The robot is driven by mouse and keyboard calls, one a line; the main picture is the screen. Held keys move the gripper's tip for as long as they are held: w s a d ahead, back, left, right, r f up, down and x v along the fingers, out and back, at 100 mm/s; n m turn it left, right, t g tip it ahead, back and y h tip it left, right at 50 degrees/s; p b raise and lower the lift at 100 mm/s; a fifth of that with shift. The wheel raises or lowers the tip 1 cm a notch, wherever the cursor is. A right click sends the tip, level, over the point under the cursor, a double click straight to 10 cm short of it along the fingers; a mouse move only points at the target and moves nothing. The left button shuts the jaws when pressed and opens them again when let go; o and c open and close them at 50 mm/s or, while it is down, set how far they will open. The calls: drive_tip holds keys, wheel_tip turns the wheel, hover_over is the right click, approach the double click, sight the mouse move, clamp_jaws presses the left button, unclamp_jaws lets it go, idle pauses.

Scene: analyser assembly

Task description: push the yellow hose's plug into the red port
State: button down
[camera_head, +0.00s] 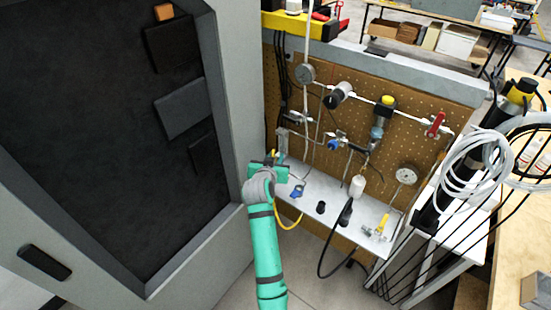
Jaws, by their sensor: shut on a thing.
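My gripper (279,153) is at the end of the green arm, in front of the left part of the pegboard panel. It is shut, with the yellow hose's end at it; the plug itself is too small and too covered to make out. The yellow hose (287,225) hangs in a loop below the shelf's left end, and part of it passes behind my arm. I cannot make out the red port; it may be hidden by my gripper or too small.
The pegboard (400,125) carries gauges, pipes and a red-handled valve (435,125). The white shelf (340,213) below holds a blue part (297,190), a black knob (320,207) and a yellow-handled valve (382,224). A grey cabinet (226,90) stands close left. White coiled tubing (470,170) hangs right.

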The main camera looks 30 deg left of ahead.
drive_tip(key=shift+w+a+f, duration=0.2)
drive_tip(key=shift+w+f, duration=0.35)
drive_tip(key=shift+f, duration=0.05)
drive_tip(key=shift+w+a+f, duration=0.2)
drive_tip(key=shift+w+f, duration=0.3)
drive_tip(key=shift+f, duration=0.1)
idle(0.6)
drive_tip(key=shift+f, duration=0.25)
idle(0.8)
drive_tip(key=shift+s+a+f, duration=0.15)
drive_tip(key=shift+s+f, duration=0.05)
drive_tip(key=shift+w+f, duration=0.1)
drive_tip(key=shift+f, duration=0.15)
drive_tip(key=shift+d, duration=0.2)
drive_tip(key=shift+f, duration=0.55)
idle(0.5)
drive_tip(key=c, duration=1.5)
unclamp_jaws()
drive_tip(key=shift+o, duration=0.2)
